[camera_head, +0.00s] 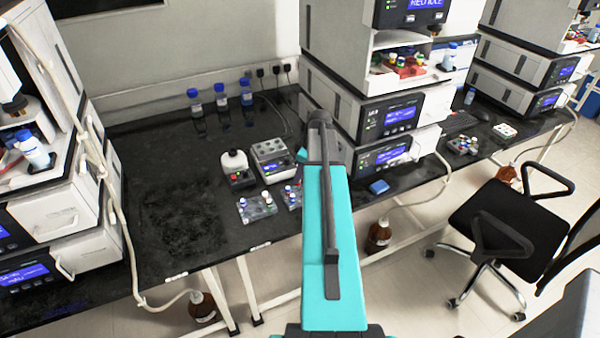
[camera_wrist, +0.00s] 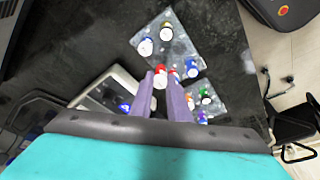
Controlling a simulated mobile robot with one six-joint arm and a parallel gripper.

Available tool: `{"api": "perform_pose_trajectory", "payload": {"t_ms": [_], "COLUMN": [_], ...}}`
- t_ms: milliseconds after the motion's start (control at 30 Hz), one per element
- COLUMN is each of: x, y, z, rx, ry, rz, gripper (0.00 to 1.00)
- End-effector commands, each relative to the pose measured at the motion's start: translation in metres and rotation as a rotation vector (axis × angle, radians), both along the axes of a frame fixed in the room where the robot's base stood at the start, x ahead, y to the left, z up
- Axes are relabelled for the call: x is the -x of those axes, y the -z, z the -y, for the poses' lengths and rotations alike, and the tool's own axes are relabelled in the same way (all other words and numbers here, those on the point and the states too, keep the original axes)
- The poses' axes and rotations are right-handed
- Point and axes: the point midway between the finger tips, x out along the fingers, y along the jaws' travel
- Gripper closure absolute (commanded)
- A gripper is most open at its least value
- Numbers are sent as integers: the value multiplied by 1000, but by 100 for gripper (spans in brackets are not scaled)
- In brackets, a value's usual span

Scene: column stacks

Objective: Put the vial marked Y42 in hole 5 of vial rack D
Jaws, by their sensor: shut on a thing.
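My gripper (camera_wrist: 167,82) shows in the wrist view with its two purple fingers close together. It is shut on a small vial with a red and white cap (camera_wrist: 160,73) at the fingertips. The marking Y42 cannot be read. One clear rack (camera_wrist: 184,58) with several capped vials lies beyond the fingertips, and a second (camera_wrist: 214,106) with several vials lies to the right. Both racks also show in the head view, the left one (camera_head: 258,211) and the right one (camera_head: 285,190). Rack letters and hole numbers are too small to read. In the head view my arm hides my gripper.
Blue-capped bottles (camera_head: 221,95) stand at the back. Instrument stacks flank the dark bench (camera_head: 180,215), whose left middle is clear.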

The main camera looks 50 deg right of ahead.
Motion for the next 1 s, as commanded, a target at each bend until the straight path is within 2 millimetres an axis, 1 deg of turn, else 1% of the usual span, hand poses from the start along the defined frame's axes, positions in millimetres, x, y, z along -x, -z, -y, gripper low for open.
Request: {"api": "perform_pose_trajectory", "payload": {"t_ms": [33,100,300,1000], "x": [0,0,0,0], "y": [5,9,16,18], "z": [0,0,0,1], "rx": [0,0,1,1], "ry": [0,0,0,1], "rz": [0,0,0,0], "gripper": [100,100,100,100]}}
